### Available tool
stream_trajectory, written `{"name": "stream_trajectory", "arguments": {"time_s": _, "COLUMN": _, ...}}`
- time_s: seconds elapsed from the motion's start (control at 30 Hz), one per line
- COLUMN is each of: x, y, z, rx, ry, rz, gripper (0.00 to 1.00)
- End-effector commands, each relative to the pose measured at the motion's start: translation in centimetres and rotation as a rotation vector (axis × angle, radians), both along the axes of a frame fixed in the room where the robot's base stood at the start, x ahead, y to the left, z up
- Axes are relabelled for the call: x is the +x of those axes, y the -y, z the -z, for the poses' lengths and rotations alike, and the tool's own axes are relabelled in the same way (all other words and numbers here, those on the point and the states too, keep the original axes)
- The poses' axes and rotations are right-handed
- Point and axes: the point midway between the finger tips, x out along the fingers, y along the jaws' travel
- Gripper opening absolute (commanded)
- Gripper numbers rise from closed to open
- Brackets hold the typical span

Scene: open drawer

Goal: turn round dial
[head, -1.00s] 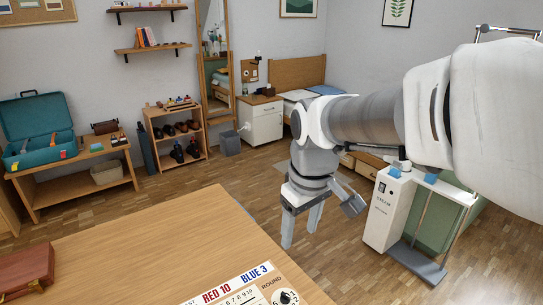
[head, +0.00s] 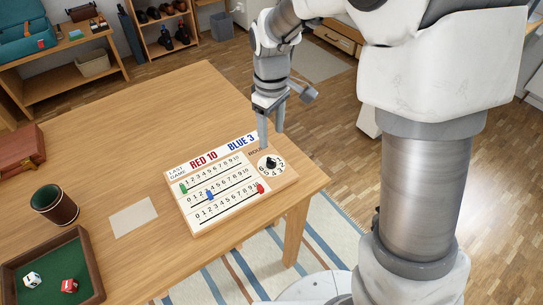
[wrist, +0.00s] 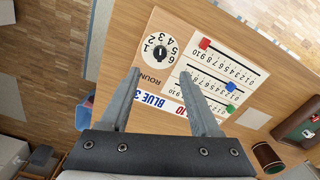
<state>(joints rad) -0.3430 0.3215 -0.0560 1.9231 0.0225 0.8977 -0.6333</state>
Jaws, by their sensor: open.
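The round dial (head: 271,164) is a white disc with numbers and a black knob in its middle. It sits at the right end of the scoreboard (head: 217,208), near the table's right edge. In the wrist view the dial (wrist: 159,50) is upper centre, and its black knob shows whole. My gripper (head: 271,141) is open and empty, above the board's back right part, just behind the dial. In the wrist view my gripper (wrist: 160,75) has its fingers spread, pointing towards the dial and board, with nothing between them. The fingers partly cover the board's lettering.
The scoreboard has green, blue and red sliding pegs. To the left are a paper sheet (head: 133,217), a dark dice cup (head: 54,205) and a green-lined tray (head: 88,258) with dice. A brown case (head: 20,150) lies further left. The table's back middle is clear.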

Motion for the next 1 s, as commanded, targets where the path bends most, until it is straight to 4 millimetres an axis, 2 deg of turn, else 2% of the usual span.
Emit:
{"name": "stream_trajectory", "arguments": {"time_s": 0.03, "x": -0.1, "y": 0.0, "z": 1.5, "rx": -0.002, "ry": -0.004, "rz": -0.001, "gripper": 0.63}}
{"name": "stream_trajectory", "arguments": {"time_s": 0.2, "x": -0.1, "y": 0.0, "z": 5.2, "rx": -0.001, "ry": -0.003, "rz": -0.001, "gripper": 0.63}}
{"name": "stream_trajectory", "arguments": {"time_s": 0.4, "x": -0.1, "y": 0.0, "z": 8.2, "rx": 0.000, "ry": -0.001, "rz": 0.001, "gripper": 0.63}}
{"name": "stream_trajectory", "arguments": {"time_s": 0.6, "x": 0.0, "y": 0.0, "z": 9.4, "rx": 0.000, "ry": 0.000, "rz": 0.000, "gripper": 0.63}}
{"name": "stream_trajectory", "arguments": {"time_s": 0.87, "x": 0.0, "y": 0.0, "z": 9.4, "rx": 0.000, "ry": 0.000, "rz": 0.000, "gripper": 0.63}}
{"name": "stream_trajectory", "arguments": {"time_s": 1.0, "x": 0.0, "y": 0.0, "z": 9.4, "rx": 0.000, "ry": 0.000, "rz": 0.000, "gripper": 0.42}}
